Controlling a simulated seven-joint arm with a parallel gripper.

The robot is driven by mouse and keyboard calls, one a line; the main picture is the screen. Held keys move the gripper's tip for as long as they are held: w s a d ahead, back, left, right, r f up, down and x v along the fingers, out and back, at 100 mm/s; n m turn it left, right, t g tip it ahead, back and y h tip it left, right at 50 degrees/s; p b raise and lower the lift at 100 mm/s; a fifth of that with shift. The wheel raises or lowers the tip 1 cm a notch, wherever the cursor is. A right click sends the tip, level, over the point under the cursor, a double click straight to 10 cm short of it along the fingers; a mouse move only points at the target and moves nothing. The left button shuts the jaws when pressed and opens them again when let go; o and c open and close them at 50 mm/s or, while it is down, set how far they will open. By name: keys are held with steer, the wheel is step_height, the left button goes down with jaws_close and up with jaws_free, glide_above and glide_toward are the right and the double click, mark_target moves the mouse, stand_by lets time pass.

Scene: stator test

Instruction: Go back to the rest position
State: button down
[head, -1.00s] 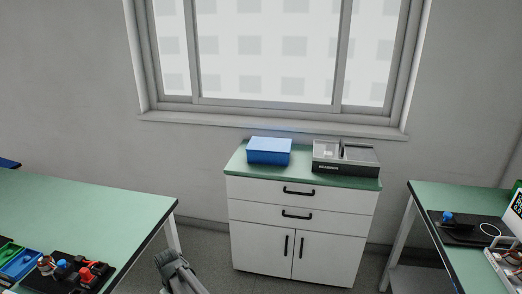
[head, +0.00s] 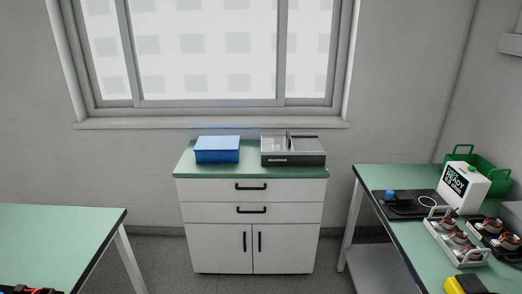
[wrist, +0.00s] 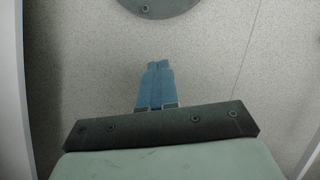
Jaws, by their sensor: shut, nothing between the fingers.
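My gripper (wrist: 159,70) shows in the wrist view with its two blue fingers together and nothing between them. It points down over a bare, speckled grey floor (wrist: 215,60). No part of my gripper or arm shows in the head view now.
A white cabinet (head: 250,210) carries a blue box (head: 217,150) and a grey tray unit (head: 293,150). Green-topped tables stand at left (head: 60,235) and right (head: 415,240). The right one holds a white tester reading "READY" (head: 462,187), a green basket (head: 490,180) and racks of stators (head: 457,240). Floor lies between.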

steer(key=s+d+f+m+g, duration=0.1)
steer(key=s+d+m, duration=0.1)
steer(key=s+d, duration=0.3)
steer(key=s+d+f+m+y, duration=0.1)
steer(key=s+d+f+m, duration=0.1)
steer(key=s+d, duration=0.4)
steer(key=s, duration=0.4)
steer(key=shift+s+d+g+y, duration=0.25)
steer(key=shift+s+g+y, duration=0.05)
steer(key=shift+s+g, duration=0.1)
